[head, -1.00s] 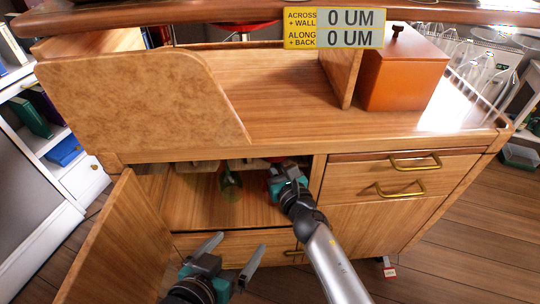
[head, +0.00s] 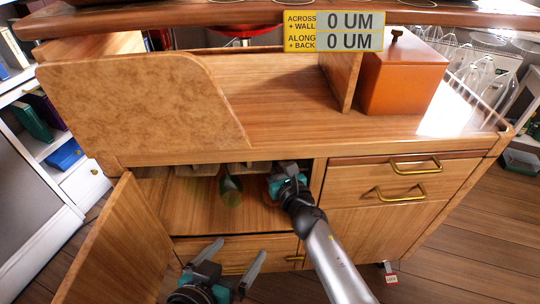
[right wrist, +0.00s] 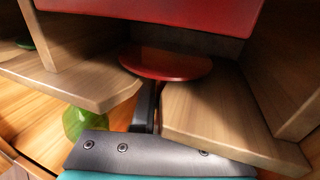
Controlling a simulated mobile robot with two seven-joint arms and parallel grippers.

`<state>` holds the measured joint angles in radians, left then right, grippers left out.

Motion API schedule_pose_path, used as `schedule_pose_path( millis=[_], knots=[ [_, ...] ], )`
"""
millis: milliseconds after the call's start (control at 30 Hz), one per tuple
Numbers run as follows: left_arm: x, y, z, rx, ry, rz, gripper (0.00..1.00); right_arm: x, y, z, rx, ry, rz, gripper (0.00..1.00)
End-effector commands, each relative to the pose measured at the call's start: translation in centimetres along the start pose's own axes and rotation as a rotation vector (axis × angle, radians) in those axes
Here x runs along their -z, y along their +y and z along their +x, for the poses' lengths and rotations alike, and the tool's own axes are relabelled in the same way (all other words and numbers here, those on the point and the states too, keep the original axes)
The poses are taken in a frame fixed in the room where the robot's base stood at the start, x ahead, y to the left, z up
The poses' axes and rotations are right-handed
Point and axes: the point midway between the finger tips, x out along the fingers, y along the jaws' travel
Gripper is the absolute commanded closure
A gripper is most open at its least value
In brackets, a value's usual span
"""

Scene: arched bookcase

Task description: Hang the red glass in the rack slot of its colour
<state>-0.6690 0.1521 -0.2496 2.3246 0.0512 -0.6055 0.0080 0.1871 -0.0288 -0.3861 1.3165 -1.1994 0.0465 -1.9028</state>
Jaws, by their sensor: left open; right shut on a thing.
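In the right wrist view the red glass shows as a round red foot (right wrist: 165,63) with a thin stem below it, at the gap between two wooden rack rails (right wrist: 215,110). Its bowl is hidden. My right gripper (right wrist: 146,108) is shut on the red glass, up under the rack inside the cabinet; it also shows in the head view (head: 284,178). A red panel (right wrist: 150,12) lies beyond the foot. I cannot tell whether the foot rests on the rails. A green glass (right wrist: 84,121) hangs in the slot to the left. My left gripper (head: 230,257) is open and empty, outside the cabinet.
The cabinet door (head: 120,245) stands open on the left. Drawers with brass handles (head: 402,192) are right of the opening. An orange box (head: 400,78) stands on the counter. The cabinet floor (head: 215,217) below the glasses is clear.

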Motion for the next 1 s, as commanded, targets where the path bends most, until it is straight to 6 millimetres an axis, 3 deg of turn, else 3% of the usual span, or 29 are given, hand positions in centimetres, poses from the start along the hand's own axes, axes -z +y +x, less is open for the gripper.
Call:
schedule_pose_path(
  millis=[133,167,467,767,1000],
  knots=[
    [0.0,0.0,0.0,0.000,0.000,0.000,0.00,-0.5,-0.3,0.3,0.008,-0.007,0.004,1.00],
    [0.0,0.0,0.0,0.000,0.000,0.000,0.00,-0.5,-0.3,0.3,0.009,-0.007,0.004,0.86],
    [0.0,0.0,0.0,0.000,0.000,0.000,0.00,-0.5,-0.4,0.3,0.011,-0.008,0.007,0.53],
    [0.1,0.0,-0.1,0.000,0.000,0.000,0.00,-0.5,-0.4,0.1,0.012,-0.006,0.008,0.53],
    [0.9,0.1,-0.6,0.000,0.000,0.000,0.00,-0.4,-0.3,-2.6,0.009,-0.003,0.006,0.53]
  ],
)
